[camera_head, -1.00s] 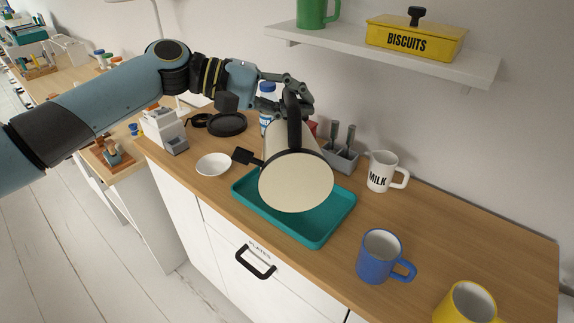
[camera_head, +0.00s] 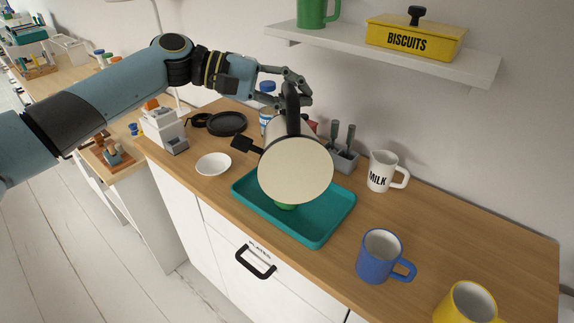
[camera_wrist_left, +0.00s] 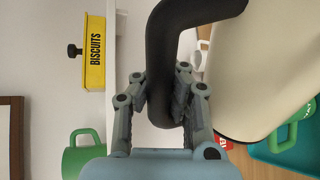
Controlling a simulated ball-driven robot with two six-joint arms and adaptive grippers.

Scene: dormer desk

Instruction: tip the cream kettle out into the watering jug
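The cream kettle (camera_head: 295,170) hangs tilted over the teal tray (camera_head: 325,229), with its broad, dark-rimmed round face turned to the head camera. My left gripper (camera_head: 298,91) is shut on its black handle, which also shows between the fingers in the left wrist view (camera_wrist_left: 162,60). A green thing (camera_head: 286,207) stands in the tray, mostly hidden behind the kettle. Its green handle (camera_wrist_left: 290,132) shows in the left wrist view; I cannot tell for sure that it is the watering jug. The kettle's spout and any pouring are hidden. My right gripper is not in view.
A white MILK jug (camera_head: 381,171), a blue mug (camera_head: 379,257) and a yellow mug (camera_head: 468,305) stand to the right. A white bowl (camera_head: 213,164) sits left of the tray. The shelf (camera_head: 385,56) holding a yellow BISCUITS tin (camera_head: 414,41) is above, behind the kettle.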

